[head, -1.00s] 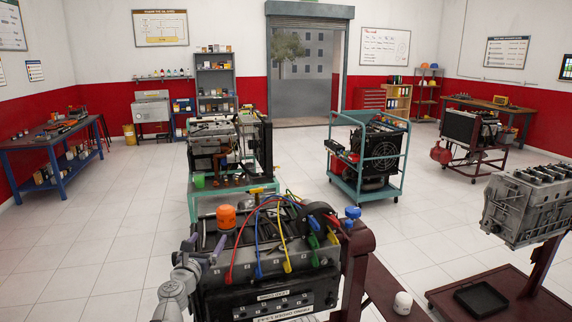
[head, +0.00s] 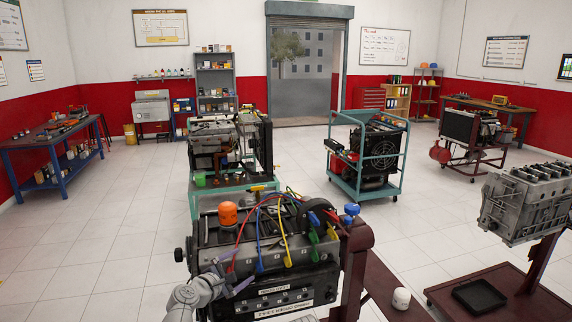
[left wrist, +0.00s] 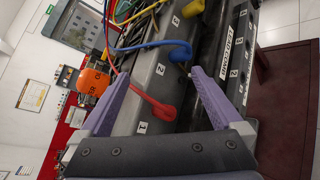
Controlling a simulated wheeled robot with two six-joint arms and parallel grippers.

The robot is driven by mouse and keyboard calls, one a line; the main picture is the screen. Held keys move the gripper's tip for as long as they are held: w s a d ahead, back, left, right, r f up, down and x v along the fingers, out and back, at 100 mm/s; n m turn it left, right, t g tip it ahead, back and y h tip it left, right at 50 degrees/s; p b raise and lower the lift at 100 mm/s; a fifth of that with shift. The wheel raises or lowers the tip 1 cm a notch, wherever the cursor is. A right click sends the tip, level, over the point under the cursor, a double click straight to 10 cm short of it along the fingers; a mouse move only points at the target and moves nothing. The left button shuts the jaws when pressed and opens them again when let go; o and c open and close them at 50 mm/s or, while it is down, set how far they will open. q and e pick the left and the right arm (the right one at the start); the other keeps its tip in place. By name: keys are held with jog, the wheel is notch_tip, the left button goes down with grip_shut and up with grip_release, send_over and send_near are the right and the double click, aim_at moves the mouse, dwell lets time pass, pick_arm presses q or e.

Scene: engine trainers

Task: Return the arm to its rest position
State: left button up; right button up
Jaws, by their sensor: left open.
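My left gripper (head: 232,278) is at the near left of the closest engine trainer (head: 290,270) in the head view. In the left wrist view its two purple fingers (left wrist: 158,98) stand wide apart, with nothing held between them. The red lead's boot (left wrist: 152,108) on the engine's grey cover shows between and beyond the fingers. I cannot tell whether a finger touches the engine. My right gripper is not in view.
Blue (head: 259,266), yellow (head: 287,260) and green leads stand along the engine's top, by an orange filter (head: 228,213). A white cylinder (head: 401,298) is on the red stand at the right. Open tiled floor lies left of the engine.

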pick_arm(q)
jog(key=s+d+f+m+g+y, duration=0.25)
jog(key=s+f+m+g, duration=0.55)
jog(key=s+f+m, duration=0.5)
jog(key=s+a+f+m+g+y, duration=0.35)
jog(key=s+a+m+y, duration=0.2)
jog(key=s+m, duration=0.3)
jog(key=s+d+m+g, duration=0.2)
jog(key=s+d, duration=0.3)
jog(key=d, duration=0.5)
jog(key=shift+s+d+r+m, duration=0.25)
jog(key=shift+r+m, duration=0.1)
jog(key=shift+m, duration=0.3)
